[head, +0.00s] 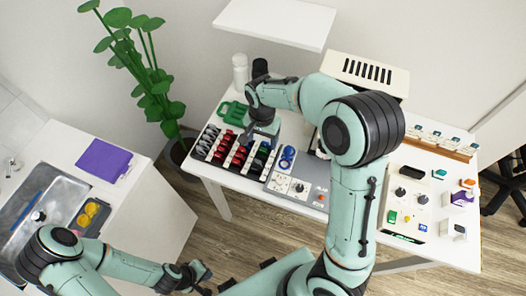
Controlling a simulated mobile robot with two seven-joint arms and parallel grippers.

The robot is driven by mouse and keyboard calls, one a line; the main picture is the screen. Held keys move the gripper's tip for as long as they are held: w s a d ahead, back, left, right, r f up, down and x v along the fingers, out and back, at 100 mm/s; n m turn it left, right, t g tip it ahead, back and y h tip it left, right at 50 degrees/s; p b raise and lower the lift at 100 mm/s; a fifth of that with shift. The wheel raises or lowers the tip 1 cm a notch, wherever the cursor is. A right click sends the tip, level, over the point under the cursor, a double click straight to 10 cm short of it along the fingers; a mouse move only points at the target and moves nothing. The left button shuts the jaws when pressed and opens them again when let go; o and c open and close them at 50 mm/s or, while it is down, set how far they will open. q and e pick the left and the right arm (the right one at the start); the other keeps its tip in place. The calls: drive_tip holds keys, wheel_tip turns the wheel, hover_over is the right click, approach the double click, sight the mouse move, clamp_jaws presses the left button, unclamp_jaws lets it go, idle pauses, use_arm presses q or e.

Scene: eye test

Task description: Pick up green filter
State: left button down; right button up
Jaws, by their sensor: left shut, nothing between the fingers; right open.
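A rack (228,157) on the white table holds rows of small pieces, grey and dark at the left, red in the middle, and green ones (256,163) at its right end. These green pieces may be the green filters; they are too small to tell. My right gripper (249,138) is open over the back right part of the rack, close to the green pieces, and hides part of it. I cannot tell whether it touches anything. My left gripper (205,283) is shut and empty, low in the picture, away from the table.
A green handled object (233,112) lies behind the rack. A grey device (298,190) with dials and blue rings (287,157) stand right of it. A panel (411,199) with knobs and small coloured blocks lies farther right. A white bottle (240,72) stands at the back.

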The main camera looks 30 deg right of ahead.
sight(263, 149)
wheel_tip(263, 149, down, 2)
drive_tip(key=shift+w+f, duration=0.15)
drive_tip(key=shift+f, duration=0.05)
drive_tip(key=f, duration=0.4)
drive_tip(key=shift+d+f, duration=0.2)
drive_tip(key=shift+f, duration=0.2)
drive_tip(key=c, duration=1.1)
